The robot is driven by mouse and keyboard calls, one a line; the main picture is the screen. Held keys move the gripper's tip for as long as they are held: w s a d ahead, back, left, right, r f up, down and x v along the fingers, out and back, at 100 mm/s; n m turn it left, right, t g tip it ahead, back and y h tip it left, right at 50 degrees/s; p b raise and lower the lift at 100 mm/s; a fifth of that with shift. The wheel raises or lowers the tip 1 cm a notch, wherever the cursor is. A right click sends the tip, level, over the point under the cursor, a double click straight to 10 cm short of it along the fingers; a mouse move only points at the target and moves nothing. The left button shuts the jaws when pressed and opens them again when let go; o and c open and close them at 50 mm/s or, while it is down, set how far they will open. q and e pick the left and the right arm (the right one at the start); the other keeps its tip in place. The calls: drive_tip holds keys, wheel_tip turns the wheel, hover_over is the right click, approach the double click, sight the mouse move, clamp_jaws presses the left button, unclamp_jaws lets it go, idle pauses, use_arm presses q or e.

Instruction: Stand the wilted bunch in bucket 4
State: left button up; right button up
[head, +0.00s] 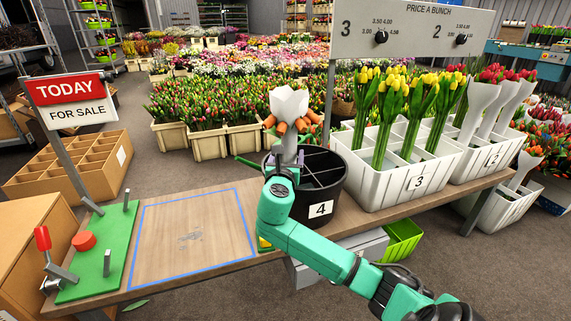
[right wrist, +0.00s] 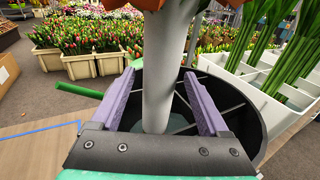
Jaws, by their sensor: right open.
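The wilted bunch (head: 289,105) has a white wrap and drooping orange heads. It is upright at bucket 4 (head: 321,209), a black round bucket with dividers. In the right wrist view its pale wrapped stem (right wrist: 161,75) runs down inside the rim of the bucket (right wrist: 253,121), into a near compartment. My right gripper (head: 284,163) is at the near left side of the bucket. Its two fingers (right wrist: 160,95) are apart, one on each side of the stem, with gaps showing. My left gripper is out of view.
White bucket 3 (head: 418,181) with yellow tulips stands right of bucket 4, then white bucket 2 (head: 491,161). A blue-outlined area (head: 190,237) on the table is clear. A green board (head: 99,262) with a red knob is at left. A price sign hangs above.

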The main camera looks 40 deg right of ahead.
drive_tip(key=f+p+v, duration=0.1)
drive_tip(key=p+v, duration=0.2)
drive_tip(key=v, duration=0.7)
drive_tip(key=s+a+f+m+g+y, duration=0.1)
drive_tip(key=s+a+f+m+y, duration=0.2)
drive_tip(key=f, duration=0.4)
drive_tip(key=s+a+f+m+g+y, duration=0.1)
drive_tip(key=a+f+m+y, duration=0.3)
drive_tip(key=f, duration=0.3)
drive_tip(key=s+a+f+m+g+y, duration=0.2)
drive_tip(key=s+a+f+m+y, duration=0.15)
drive_tip(key=f, duration=0.35)
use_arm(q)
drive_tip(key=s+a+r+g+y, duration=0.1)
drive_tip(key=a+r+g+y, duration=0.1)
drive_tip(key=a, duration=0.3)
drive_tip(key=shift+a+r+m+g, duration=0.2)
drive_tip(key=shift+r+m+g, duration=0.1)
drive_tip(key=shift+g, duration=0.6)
use_arm(e)
drive_tip(key=s+a+f+m+g+y, duration=0.2)
drive_tip(key=s+a+f+m+y, duration=0.4)
drive_tip(key=s+a+m, duration=0.3)
drive_tip(key=a+f+m, duration=0.1)
drive_tip(key=a+m, duration=0.2)
drive_tip(key=m, duration=0.1)
drive_tip(key=shift+f, duration=0.15)
drive_tip(key=shift+s, duration=0.1)
